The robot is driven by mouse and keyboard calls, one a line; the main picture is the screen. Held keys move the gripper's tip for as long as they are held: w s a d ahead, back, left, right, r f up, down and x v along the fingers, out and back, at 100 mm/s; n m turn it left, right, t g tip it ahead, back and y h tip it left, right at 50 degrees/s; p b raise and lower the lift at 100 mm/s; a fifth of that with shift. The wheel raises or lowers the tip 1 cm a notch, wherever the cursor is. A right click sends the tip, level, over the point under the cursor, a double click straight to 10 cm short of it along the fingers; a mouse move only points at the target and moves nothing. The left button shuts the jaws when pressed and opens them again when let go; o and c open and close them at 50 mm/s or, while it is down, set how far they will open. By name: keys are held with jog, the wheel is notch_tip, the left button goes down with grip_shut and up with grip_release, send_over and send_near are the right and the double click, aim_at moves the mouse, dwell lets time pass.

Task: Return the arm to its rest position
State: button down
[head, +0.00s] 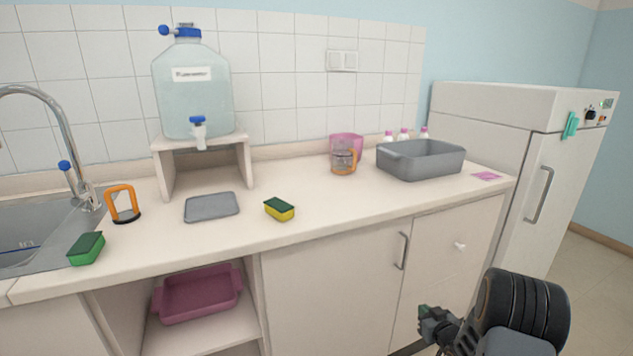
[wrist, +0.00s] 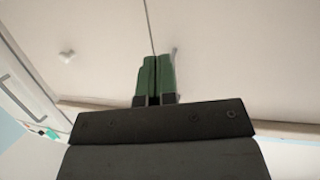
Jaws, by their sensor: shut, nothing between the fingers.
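My gripper (head: 428,318) is at the lower right of the head view, in front of the lower cabinet doors and below the counter's front edge. Its green fingertips also show in the wrist view (wrist: 155,78), closed together with nothing between them. In the wrist view the fingers point at a pale cabinet front (wrist: 220,50). How far the fingertips are from the doors cannot be told. Part of my arm shows as a dark ribbed joint beside the gripper in the head view.
The counter (head: 330,210) holds a water carboy (head: 195,100) on a stand, a yellow-green sponge (head: 279,209), a grey tray (head: 211,207), an orange-handled tool (head: 122,203), a beaker (head: 344,160) and a grey basin (head: 421,160). A door handle (head: 402,251) juts out near my gripper. A fridge (head: 520,140) stands right.

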jog(key=s+d+m+g+h+p, duration=0.2)
jog(key=s+m+g+h+p, duration=0.15)
jog(key=s+g, duration=0.35)
jog(key=s+a+r+g+p, duration=0.3)
jog(key=s+r+p, duration=0.15)
jog(key=r, duration=0.35)
jog(key=s+a+r+p, duration=0.4)
jog(key=a+r+p, duration=0.1)
jog(key=r, duration=0.6)
jog(key=s+a+r+n+y+p, duration=0.1)
jog(key=s+a+r+p, duration=0.4)
jog(key=r, duration=0.5)
jog(key=s+a+r+g+p, duration=0.1)
jog(key=s+a+r+p, duration=0.3)
jog(key=a+r, duration=0.3)
notch_tip(320, 180, up, 5)
jog(key=shift+s+a+f+n+y+p, duration=0.2)
jog(key=shift+s+n+y+p, duration=0.2)
jog(key=shift+p, duration=0.1)
